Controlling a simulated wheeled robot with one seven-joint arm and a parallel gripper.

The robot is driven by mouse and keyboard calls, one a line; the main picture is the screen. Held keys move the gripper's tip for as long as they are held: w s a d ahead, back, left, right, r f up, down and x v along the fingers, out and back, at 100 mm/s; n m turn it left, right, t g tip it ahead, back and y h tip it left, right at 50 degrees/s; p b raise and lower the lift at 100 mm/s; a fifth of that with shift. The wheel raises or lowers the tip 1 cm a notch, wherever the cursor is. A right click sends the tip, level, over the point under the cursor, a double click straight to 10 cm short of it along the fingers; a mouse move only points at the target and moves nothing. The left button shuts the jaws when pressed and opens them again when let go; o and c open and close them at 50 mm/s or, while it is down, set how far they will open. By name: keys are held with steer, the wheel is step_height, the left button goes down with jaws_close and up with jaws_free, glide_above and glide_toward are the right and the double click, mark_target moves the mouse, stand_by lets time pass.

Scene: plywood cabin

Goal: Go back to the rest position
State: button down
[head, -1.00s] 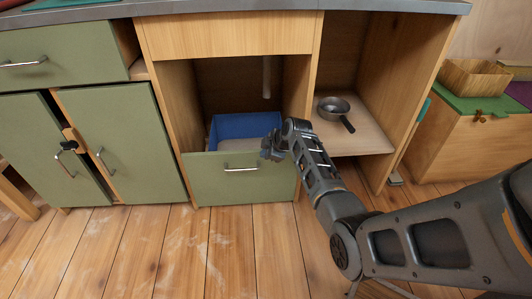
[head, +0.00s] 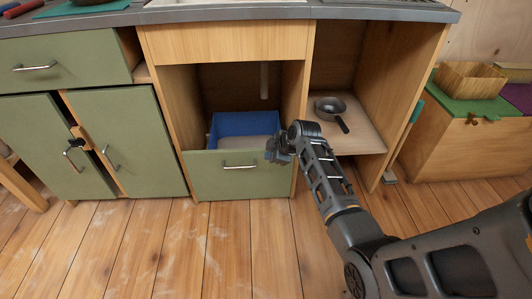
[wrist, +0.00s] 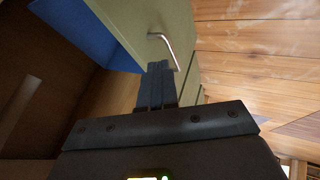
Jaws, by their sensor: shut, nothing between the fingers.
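My gripper (head: 279,149) is in front of the open cabinet bay, close to the right end of a green drawer front (head: 215,177). In the wrist view the fingers (wrist: 157,88) are together with nothing between them. The drawer's metal handle (head: 240,167) is to the left of my gripper in the head view. It also shows just beyond the fingertips in the wrist view (wrist: 160,37). I cannot tell whether the gripper touches the drawer.
A blue bin (head: 246,124) sits behind the drawer front. A pan (head: 330,106) stands on the shelf at right. A wooden chest with a green lid (head: 470,104) holds a basket (head: 470,80). Green cabinet doors (head: 125,140) are at left. The wooden floor (head: 200,250) in front is clear.

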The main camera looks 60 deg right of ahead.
steer(key=shift+p+v, duration=0.4)
steer(key=shift+v, duration=1.25)
steer(key=shift+s+a, duration=0.1)
steer(key=s+a+f+m+t+h, duration=0.1)
steer(key=s+a+f+m, duration=0.25)
steer(key=s+a, duration=0.95)
steer(key=s+a+r+m+t, duration=0.1)
steer(key=s+a+r+t, duration=0.1)
steer(key=s+a+r, duration=0.4)
steer(key=s+a+r+t, duration=0.25)
steer(key=s+a, duration=0.25)
steer(key=a, duration=0.3)
steer(key=s+a+r+m+t+y, duration=0.1)
steer(key=s+a+r, duration=0.2)
steer(key=s+r, duration=0.35)
steer(key=s+a+r+m+t+y, duration=0.1)
steer(key=s+a+r+y, duration=0.15)
steer(key=r, duration=0.65)
step_height(320, 180, up, 24)
steer(key=p, duration=2.3)
steer(key=shift+h+p, duration=0.35)
steer(key=shift+h, duration=0.1)
steer(key=shift+s, duration=0.1)
